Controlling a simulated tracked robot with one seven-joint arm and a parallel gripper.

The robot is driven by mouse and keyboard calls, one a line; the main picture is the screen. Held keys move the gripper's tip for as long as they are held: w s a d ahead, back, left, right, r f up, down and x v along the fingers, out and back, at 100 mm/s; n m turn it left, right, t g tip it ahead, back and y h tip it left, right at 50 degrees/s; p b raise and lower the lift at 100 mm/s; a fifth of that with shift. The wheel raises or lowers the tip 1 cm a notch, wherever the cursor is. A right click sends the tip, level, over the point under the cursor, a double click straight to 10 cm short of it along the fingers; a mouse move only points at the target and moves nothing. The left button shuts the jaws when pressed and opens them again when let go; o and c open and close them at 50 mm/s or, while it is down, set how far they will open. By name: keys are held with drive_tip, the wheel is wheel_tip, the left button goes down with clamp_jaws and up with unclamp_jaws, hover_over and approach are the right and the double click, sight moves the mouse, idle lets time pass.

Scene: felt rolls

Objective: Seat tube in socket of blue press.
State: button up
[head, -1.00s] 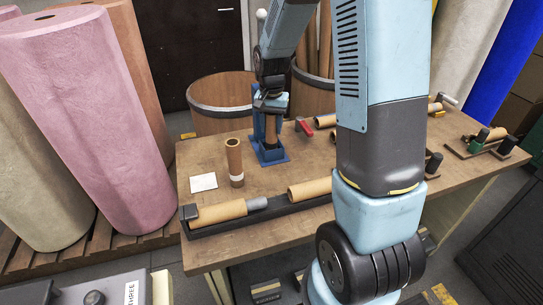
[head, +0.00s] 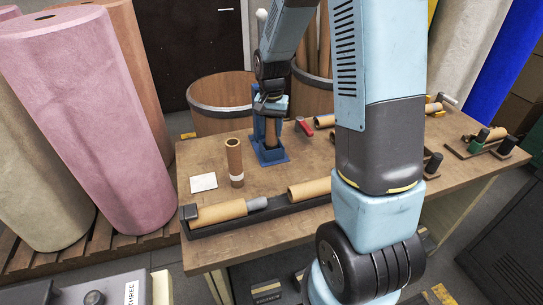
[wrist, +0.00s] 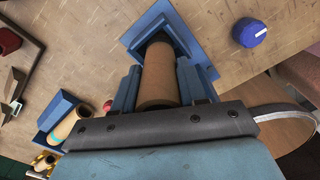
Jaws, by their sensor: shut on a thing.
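A brown cardboard tube (head: 270,132) stands upright at the blue press (head: 272,158) near the back of the table. My gripper (head: 271,108) is shut on the tube's upper part from above. In the wrist view the tube (wrist: 160,72) lies between my two blue fingers, and its far end reaches between the blue walls of the press (wrist: 187,20). A dark gap shows beside that end. The walls hide the tube's foot, so I cannot tell how deep it sits.
Another tube (head: 235,162) with a white band stands left of the press, by a white card (head: 203,183). Tubes lie in a dark trough (head: 215,229) along the front edge. A red-handled clamp (head: 304,126) is right of the press. A blue knob (wrist: 249,32) shows near the press.

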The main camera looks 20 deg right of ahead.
drive_tip(key=o, duration=1.3)
wheel_tip(320, 180, up, 13)
drive_tip(key=shift+f, duration=0.2)
drive_tip(key=shift+r, duration=0.55)
